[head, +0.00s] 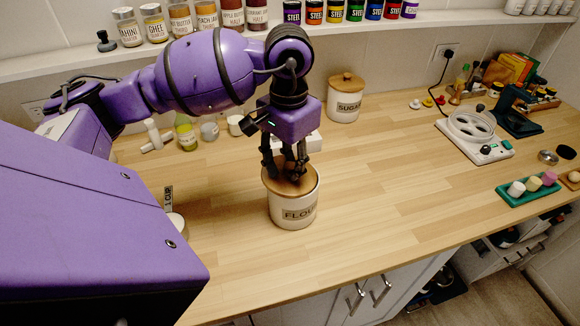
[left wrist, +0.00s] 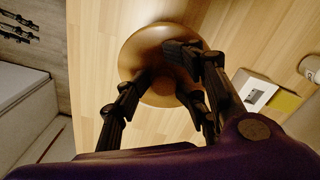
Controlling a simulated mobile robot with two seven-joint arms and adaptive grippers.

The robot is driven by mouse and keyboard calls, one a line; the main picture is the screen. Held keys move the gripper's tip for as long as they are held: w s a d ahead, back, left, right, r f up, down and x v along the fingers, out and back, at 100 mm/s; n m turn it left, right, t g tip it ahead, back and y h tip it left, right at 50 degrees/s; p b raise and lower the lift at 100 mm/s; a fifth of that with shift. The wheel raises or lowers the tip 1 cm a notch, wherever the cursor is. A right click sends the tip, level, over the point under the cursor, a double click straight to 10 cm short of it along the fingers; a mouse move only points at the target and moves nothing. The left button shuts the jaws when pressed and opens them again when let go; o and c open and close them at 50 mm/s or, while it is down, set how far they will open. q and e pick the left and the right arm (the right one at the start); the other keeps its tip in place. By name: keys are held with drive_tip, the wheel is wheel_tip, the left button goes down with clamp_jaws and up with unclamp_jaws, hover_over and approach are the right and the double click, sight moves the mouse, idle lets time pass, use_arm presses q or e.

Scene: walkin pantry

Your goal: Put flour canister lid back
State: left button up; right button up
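The flour canister (head: 294,211) is a cream jar with a dark FLOUR label, standing upright on the wooden counter. Its round brown wooden lid (head: 307,184) is at the canister's mouth; I cannot tell whether it is fully seated. In the left wrist view the lid (left wrist: 140,48) fills the middle, with dark fingers over it. My left gripper (head: 285,174) points down at the lid, fingertips around its centre. My right gripper is not in view.
A lidded sugar canister (head: 345,102) stands behind, to the right. A measuring cup (head: 177,226) lies left of the flour canister. Bottles and small jars (head: 186,135) stand near the wall. The counter's middle is clear.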

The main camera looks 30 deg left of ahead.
sight(289, 167)
use_arm(q)
wheel_tip(289, 167, up, 11)
drive_tip(key=shift+b, duration=0.45)
drive_tip(key=shift+w+f, duration=0.1)
